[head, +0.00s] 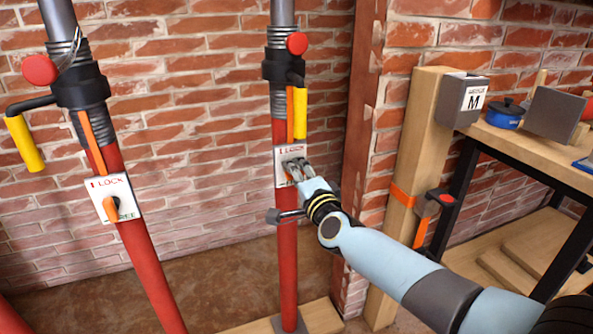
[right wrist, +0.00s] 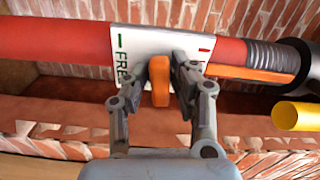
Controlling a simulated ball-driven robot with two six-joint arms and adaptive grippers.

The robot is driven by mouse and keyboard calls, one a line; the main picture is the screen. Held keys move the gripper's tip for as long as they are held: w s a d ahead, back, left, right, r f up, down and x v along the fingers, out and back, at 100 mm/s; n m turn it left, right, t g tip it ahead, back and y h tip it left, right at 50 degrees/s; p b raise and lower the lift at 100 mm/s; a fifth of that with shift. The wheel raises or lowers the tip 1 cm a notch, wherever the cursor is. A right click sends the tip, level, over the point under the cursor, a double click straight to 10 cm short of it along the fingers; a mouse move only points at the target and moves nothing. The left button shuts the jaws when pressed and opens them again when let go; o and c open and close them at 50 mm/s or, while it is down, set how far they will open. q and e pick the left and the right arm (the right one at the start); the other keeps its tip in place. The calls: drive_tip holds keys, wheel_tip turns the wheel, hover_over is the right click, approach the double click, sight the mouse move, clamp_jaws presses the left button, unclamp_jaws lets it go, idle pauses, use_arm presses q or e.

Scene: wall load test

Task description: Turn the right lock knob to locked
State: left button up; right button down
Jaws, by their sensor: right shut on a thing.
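The right lock knob (right wrist: 160,80) is orange and sits on a white plate (right wrist: 132,42) on the right red post (head: 288,240). The plate reads LOCK at one end and FREE at the other. In the right wrist view the knob's long side lies across the post, between the two words. My right gripper (head: 294,170) is shut on the knob, one finger on each side; it also shows in the right wrist view (right wrist: 158,95). In the head view the gripper hides most of the knob. My left gripper is not in view.
A left red post (head: 150,270) carries a similar plate with an orange knob (head: 111,208). Yellow handles (head: 300,113) and red balls (head: 297,43) are on the posts. A wooden post (head: 405,190) and a workbench (head: 545,160) stand at right. A brick wall is behind.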

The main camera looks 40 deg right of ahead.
drive_tip(key=n+p, duration=0.2)
drive_tip(key=n, duration=0.2)
drive_tip(key=shift+r, duration=0.1)
drive_tip(key=n+p, duration=0.2)
drive_tip(key=n, duration=0.3)
drive_tip(key=shift+p, duration=0.35)
drive_tip(key=n+p, duration=0.2)
drive_tip(key=n, duration=0.2)
drive_tip(key=shift+n+p, duration=0.35)
drive_tip(key=shift+n, duration=1.05)
drive_tip(key=shift+f+n, duration=0.2)
drive_tip(key=shift+n, duration=0.1)
drive_tip(key=c, duration=1.2)
unclamp_jaws()
drive_tip(key=shift+c, duration=0.2)
